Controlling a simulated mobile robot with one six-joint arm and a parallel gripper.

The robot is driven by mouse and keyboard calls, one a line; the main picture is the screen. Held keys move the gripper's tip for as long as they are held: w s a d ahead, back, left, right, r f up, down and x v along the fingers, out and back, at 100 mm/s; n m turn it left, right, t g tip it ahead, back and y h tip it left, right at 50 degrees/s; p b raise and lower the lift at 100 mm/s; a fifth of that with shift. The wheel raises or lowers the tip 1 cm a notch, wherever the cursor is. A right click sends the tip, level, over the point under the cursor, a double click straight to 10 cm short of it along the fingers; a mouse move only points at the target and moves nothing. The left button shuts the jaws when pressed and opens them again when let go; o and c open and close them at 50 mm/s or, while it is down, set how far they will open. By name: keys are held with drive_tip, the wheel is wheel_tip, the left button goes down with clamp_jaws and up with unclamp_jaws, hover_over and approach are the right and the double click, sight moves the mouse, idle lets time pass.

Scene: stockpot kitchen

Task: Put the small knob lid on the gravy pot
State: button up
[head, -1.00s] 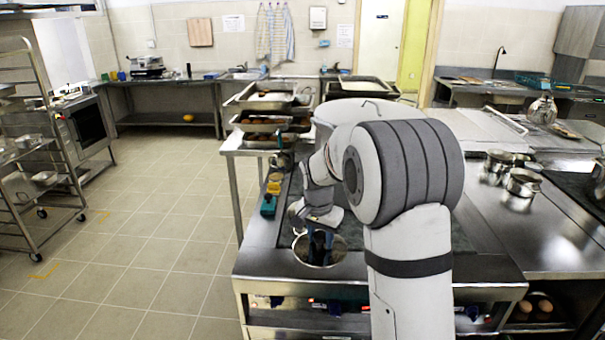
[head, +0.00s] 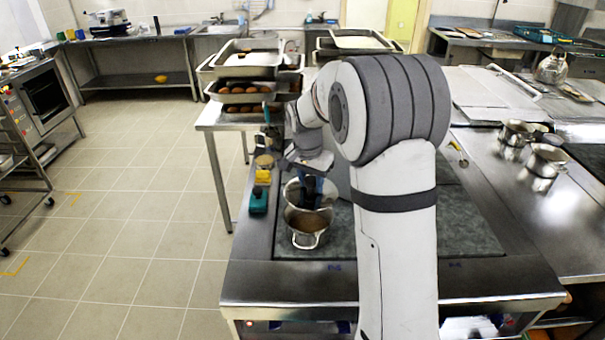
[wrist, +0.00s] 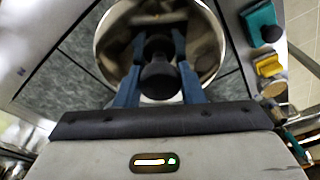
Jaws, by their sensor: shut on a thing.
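The gravy pot (head: 309,240) is a small steel pot with side handles and brown contents, open at the top, on the dark grey panel of the counter. My gripper (head: 312,194) is above and just behind it in the head view, fingers pointing down. It is shut on the black knob (wrist: 160,82) of the small knob lid (head: 293,190). In the wrist view the shiny round lid (wrist: 112,40) spreads around the blue fingers. The lid overlaps the pot's far rim in the head view; I cannot tell its height above it.
Teal (head: 258,201) and yellow (head: 263,177) items stand along the counter's left edge. Stacked trays (head: 240,92) are behind. Steel pots (head: 546,160) stand on the right counter. The dark panel (head: 460,225) right of my arm is clear.

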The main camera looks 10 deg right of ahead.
sight(309, 192)
drive_tip(key=shift+a+f+b, duration=0.2)
drive_tip(key=shift+f+b, duration=1.7)
drive_tip(key=shift+f, duration=1.2)
drive_tip(key=shift+s, duration=0.15)
drive_tip(key=shift+f+b, duration=0.6)
drive_tip(key=shift+b, duration=0.2)
drive_tip(key=o, duration=1.1)
